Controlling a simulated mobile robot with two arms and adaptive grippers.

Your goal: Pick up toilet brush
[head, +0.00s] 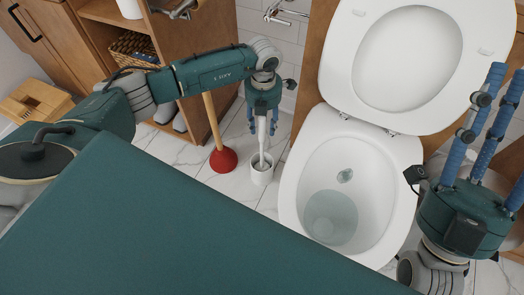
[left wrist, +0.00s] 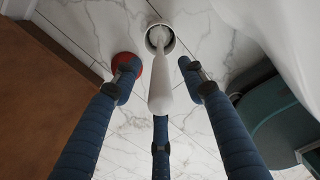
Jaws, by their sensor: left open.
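The white toilet brush (head: 262,147) stands upright in a small white holder (head: 262,171) on the floor, left of the toilet. My left gripper (head: 263,125) is above the holder, pointing down, with its fingers around the upper part of the brush. In the left wrist view, the brush handle (left wrist: 160,88) rises between the open blue fingers, and gaps show on both sides of it. The holder (left wrist: 160,39) lies beyond the fingertips. My right gripper (head: 490,105) is raised at the right, with its blue fingers spread and empty.
The toilet (head: 296,190) stands close on the right with its lid up. A plunger with a red cup (head: 223,160) and wooden stick stands just left of the holder. A wooden shelf unit (head: 212,30) is behind it. Marble-look floor (head: 235,190) lies between them.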

